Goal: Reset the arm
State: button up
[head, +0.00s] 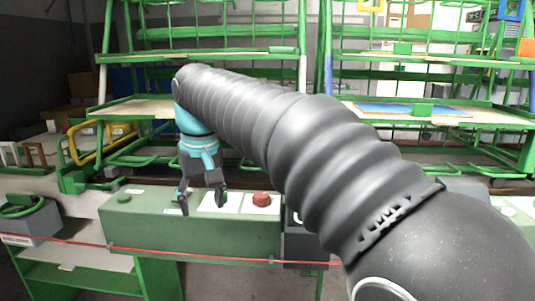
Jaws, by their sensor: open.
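My arm stretches across the head view from the lower right to the upper middle, then bends down. My gripper (201,204) hangs from its end with the fingers pointing down. The fingers are apart and nothing shows between them. The gripper is in front of or over a green control box (200,240) with white panels on top. A red button (262,199) on the box is to the right of the gripper, apart from it. I cannot tell whether the fingertips touch the box. My arm hides part of the scene behind it.
A red cord (200,258) runs along the front of the green box. Green metal racks (220,50) with shelves stand behind. A grey box with a green ring (30,218) is at the left. A yellow tubular frame (88,145) stands at the back left.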

jog(key=s+d+f+m+t, duration=0.1)
jog(key=s+d+f+m, duration=0.1)
jog(key=s+d+f, duration=0.3)
jog(key=s+d+f+m+t, duration=0.1)
jog(key=s+d+f, duration=0.4)
jog(key=d, duration=0.9)
jog(key=s+d+f+m+t, duration=0.2)
jog(key=s+d+f, duration=0.3)
jog(key=s+d, duration=0.4)
jog(key=shift+d+m+h, duration=0.35)
jog(key=shift+m+h, duration=0.05)
jog(key=shift+f, duration=0.1)
